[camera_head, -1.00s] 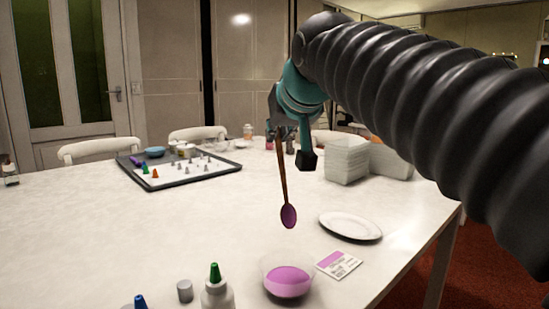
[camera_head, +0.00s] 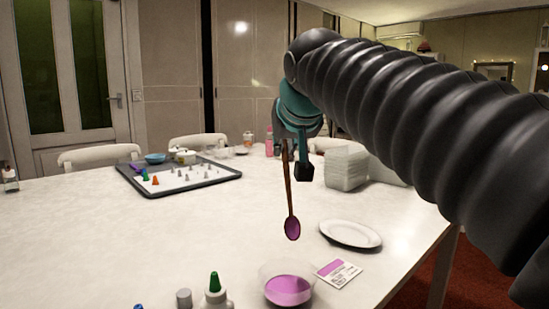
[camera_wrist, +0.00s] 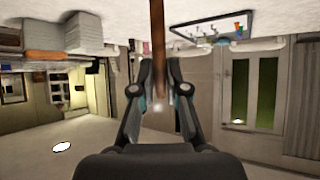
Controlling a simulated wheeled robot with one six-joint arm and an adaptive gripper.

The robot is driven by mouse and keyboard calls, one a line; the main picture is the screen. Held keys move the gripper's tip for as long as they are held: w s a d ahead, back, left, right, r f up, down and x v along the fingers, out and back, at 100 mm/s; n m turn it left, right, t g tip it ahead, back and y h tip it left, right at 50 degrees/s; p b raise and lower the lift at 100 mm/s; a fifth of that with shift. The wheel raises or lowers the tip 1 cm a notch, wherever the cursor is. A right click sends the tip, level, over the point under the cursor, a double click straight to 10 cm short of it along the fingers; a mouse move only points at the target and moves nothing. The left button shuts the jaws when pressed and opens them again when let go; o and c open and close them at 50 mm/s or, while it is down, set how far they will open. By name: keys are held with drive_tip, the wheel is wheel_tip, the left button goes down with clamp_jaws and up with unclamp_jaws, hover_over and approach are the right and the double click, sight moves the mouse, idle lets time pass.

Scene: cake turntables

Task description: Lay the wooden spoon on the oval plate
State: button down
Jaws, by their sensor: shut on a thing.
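The wooden spoon (camera_head: 289,190) hangs nearly upright in my gripper (camera_head: 293,150), its purple-coated bowl pointing down. My gripper is shut on the upper end of its handle. In the wrist view the handle (camera_wrist: 158,40) runs up from between the fingers (camera_wrist: 156,95), and the bowl is out of that picture. The white oval plate (camera_head: 350,234) lies on the table, right of the spoon's bowl in the head view, and looks empty. The spoon is apart from the plate, above the table.
A bowl of purple icing (camera_head: 288,288) and a labelled card (camera_head: 339,273) lie in front of the plate. A green-capped bottle (camera_head: 215,294) stands left. White stacked boxes (camera_head: 346,168) stand behind the plate. A tray with small nozzles (camera_head: 182,178) is at the back left.

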drive_tip(key=w+d+f+m+g, duration=0.1)
drive_tip(key=d+f+m+g, duration=0.2)
drive_tip(key=d+f+m, duration=0.3)
drive_tip(key=w+d+f+m+g+h+p, duration=0.1)
drive_tip(key=d+f+m+g, duration=0.3)
drive_tip(key=d+m, duration=0.7)
drive_tip(key=w+d+f+m+g, duration=0.2)
drive_tip(key=d+f+m+g, duration=0.2)
drive_tip(key=d+f+m, duration=0.4)
drive_tip(key=shift+w+d+f+m+p, duration=0.15)
drive_tip(key=shift+d+m, duration=0.15)
drive_tip(key=shift+m, duration=0.8)
drive_tip(key=shift+w+d+f+m+p, duration=0.15)
drive_tip(key=shift+d+m, duration=0.1)
drive_tip(key=shift+m, duration=0.85)
drive_tip(key=shift+d+f, duration=0.1)
drive_tip(key=shift+f, duration=0.1)
wheel_tip(320, 180, down, 4)
drive_tip(key=b, duration=0.5)
drive_tip(key=shift+f, duration=0.5)
drive_tip(key=c, duration=1.1)
unclamp_jaws()
